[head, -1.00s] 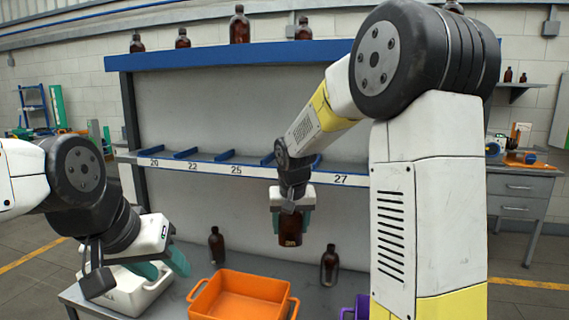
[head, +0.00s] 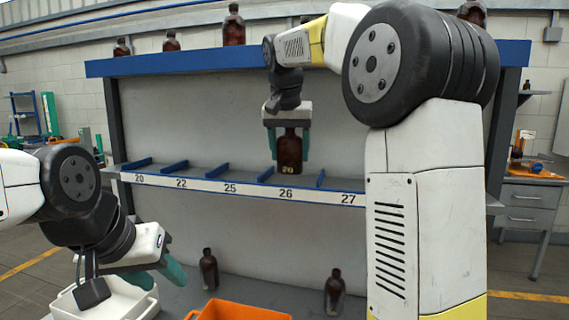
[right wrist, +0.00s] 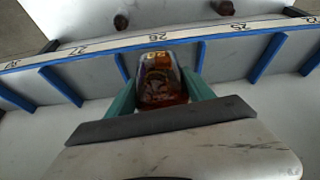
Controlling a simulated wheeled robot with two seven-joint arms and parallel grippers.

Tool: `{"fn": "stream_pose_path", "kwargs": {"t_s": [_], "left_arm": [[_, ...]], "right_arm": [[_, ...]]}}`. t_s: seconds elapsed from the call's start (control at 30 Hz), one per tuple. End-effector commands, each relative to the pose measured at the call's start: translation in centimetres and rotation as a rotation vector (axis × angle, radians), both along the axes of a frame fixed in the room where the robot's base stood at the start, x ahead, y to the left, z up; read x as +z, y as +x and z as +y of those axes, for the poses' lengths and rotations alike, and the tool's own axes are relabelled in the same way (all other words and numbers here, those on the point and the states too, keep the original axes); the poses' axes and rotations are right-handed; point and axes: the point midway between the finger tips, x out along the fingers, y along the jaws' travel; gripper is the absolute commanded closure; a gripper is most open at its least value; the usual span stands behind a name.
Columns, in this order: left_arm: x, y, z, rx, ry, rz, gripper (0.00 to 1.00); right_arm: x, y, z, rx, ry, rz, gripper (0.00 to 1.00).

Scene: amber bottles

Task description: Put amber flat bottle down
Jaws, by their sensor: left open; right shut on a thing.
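The amber flat bottle (head: 288,152) is upright in my right gripper (head: 287,143), which is shut on it. In the head view it hangs in front of the numbered shelf (head: 230,187), just above the slot marked 26. Whether its base touches the shelf cannot be told. In the right wrist view the bottle (right wrist: 161,80) shows between the teal fingers of the right gripper (right wrist: 161,92), with the blue dividers on either side. My left gripper (head: 158,277) is open and empty at the lower left, over the white crate (head: 130,305).
Blue dividers (head: 222,168) split the shelf into slots. Two amber bottles (head: 209,268) (head: 334,290) stand on the lower table beside the orange crate (head: 240,311). Several more bottles (head: 234,25) stand on the top ledge. The slots marked 20 to 25 look empty.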

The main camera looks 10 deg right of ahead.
Motion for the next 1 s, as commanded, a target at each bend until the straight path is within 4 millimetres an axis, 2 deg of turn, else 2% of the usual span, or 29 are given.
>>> {"fn": "stream_pose_path", "kwargs": {"t_s": [0.1, 0.37, 0.6, 0.97, 1.0], "left_arm": [[0.0, 0.0, 0.0, 0.000, 0.000, 0.000, 0.56], [0.0, 0.0, 0.0, 0.000, 0.000, 0.000, 0.56], [0.0, 0.0, 0.0, 0.000, 0.000, 0.000, 0.56], [0.0, 0.0, 0.0, 0.000, 0.000, 0.000, 0.56], [0.0, 0.0, 0.0, 0.000, 0.000, 0.000, 0.56]], "right_arm": [[-0.9, 1.7, -0.5, -0.001, -0.001, 0.000, 0.85], [-1.8, 3.3, -1.0, 0.000, -0.001, 0.000, 0.85], [-3.9, 6.0, -1.9, 0.000, -0.001, 0.000, 0.85], [-4.3, 6.1, -1.8, 0.002, 0.001, -0.001, 0.85], [-4.3, 6.2, -1.8, 0.002, 0.001, -0.002, 0.33]]}}
